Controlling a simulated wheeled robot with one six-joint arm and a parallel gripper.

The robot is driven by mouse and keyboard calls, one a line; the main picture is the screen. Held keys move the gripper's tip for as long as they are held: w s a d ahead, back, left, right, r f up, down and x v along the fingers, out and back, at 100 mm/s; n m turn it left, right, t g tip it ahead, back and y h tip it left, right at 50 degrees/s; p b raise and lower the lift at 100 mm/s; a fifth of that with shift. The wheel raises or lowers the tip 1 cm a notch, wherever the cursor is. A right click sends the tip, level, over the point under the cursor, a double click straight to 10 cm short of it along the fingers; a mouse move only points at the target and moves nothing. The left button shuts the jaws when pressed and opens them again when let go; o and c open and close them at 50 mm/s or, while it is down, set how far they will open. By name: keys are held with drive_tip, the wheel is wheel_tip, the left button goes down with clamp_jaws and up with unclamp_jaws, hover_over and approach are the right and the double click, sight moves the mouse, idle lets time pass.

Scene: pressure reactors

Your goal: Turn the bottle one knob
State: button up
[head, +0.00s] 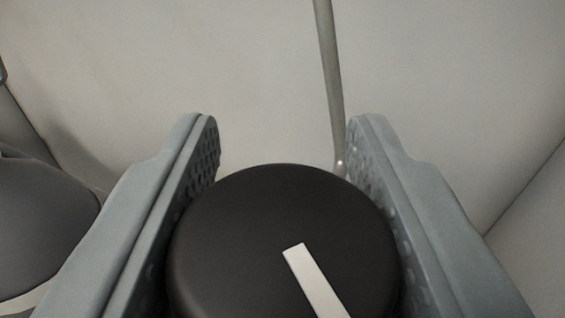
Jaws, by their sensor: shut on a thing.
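A round black knob (240,235) with a white pointer stripe (315,280) fills the lower middle of the head view. The stripe runs from near the knob's centre down and to the right, out of the picture. My gripper (284,150) has one grey, dimpled finger on each side of the knob and is shut on it. The fingertips reach past the knob's far edge. The knob's near part is cut off by the bottom edge, and no bottle or label shows, so I cannot tell which knob this is.
A thin metal tube (328,70) rises behind the held knob, near the right fingertip. Pale smooth surface (200,50) fills the background.

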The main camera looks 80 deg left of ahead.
sight(250, 170)
drive_tip(key=n+g, duration=0.1)
drive_tip(key=g, duration=0.1)
drive_tip(key=n+g, duration=0.2)
drive_tip(key=g, duration=0.1)
drive_tip(key=n+g, duration=0.1)
drive_tip(key=g, duration=0.1)
drive_tip(key=shift+s+n, duration=0.35)
drive_tip(key=shift+n, duration=0.05)
drive_tip(key=shift+g, duration=0.4)
drive_tip(key=o, duration=1)
drive_tip(key=shift+c, duration=0.2)
drive_tip(key=shift+r, duration=0.1)
wheel_tip(250, 170, up, 10)
drive_tip(key=shift+f, duration=0.1)
